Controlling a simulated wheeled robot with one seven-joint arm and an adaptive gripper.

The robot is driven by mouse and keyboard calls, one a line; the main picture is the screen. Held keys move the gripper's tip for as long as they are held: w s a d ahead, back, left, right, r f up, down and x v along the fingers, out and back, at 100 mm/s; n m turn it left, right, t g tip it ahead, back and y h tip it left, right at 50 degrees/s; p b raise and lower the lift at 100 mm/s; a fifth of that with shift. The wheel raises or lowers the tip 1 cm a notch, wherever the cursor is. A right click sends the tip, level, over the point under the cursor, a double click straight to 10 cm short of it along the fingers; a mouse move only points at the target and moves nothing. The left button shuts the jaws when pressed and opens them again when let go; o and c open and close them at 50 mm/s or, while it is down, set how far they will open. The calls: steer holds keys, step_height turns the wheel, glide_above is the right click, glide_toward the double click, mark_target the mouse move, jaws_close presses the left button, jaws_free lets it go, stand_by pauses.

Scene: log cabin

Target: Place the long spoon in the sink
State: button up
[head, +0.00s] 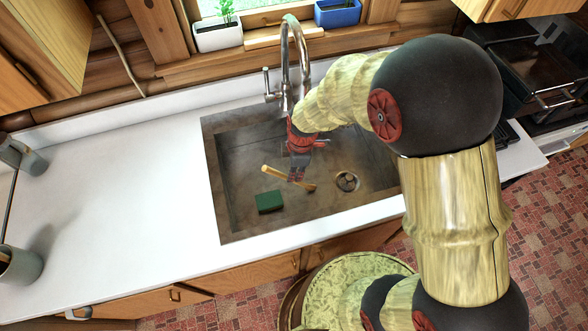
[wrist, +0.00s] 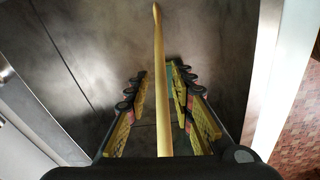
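The long wooden spoon (head: 277,174) is inside the sink basin (head: 232,205), its pale handle pointing left and its darker end at the right. In the head view I cannot tell whether it rests on the bottom or is slightly above it. My gripper (head: 298,174) points down into the basin over the spoon. In the wrist view the spoon (wrist: 158,60) runs lengthwise between the two fingers of my gripper (wrist: 159,85). The fingers stand apart, with a visible gap on each side of the spoon. Its near end is hidden by my gripper's body.
A green sponge (head: 269,201) lies in the basin below the spoon, and the drain (head: 347,181) is to the right. The faucet (head: 287,60) rises behind my gripper. The counter (head: 110,190) left of the sink is mostly clear. Planters stand on the windowsill.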

steer(key=shift+o, duration=0.8)
steer(key=shift+r, duration=0.3)
step_height(320, 180, up, 12)
steer(key=d+p, duration=0.1)
steer(key=shift+s+p, duration=0.35)
steer(key=s+d+r+m+t, duration=0.2)
steer(key=s+d+r+m, duration=0.5)
steer(key=r+m, duration=0.2)
steer(key=s+d+r+m+t+h, duration=0.1)
steer(key=s+d+r+m+t, duration=0.2)
steer(key=s+d+r+m, duration=0.3)
step_height(320, 180, up, 5)
steer(key=s+m, duration=0.2)
steer(key=m, duration=0.1)
steer(key=shift+s+d+r, duration=0.15)
steer(key=shift+d+r, duration=0.05)
steer(key=shift+d, duration=0.15)
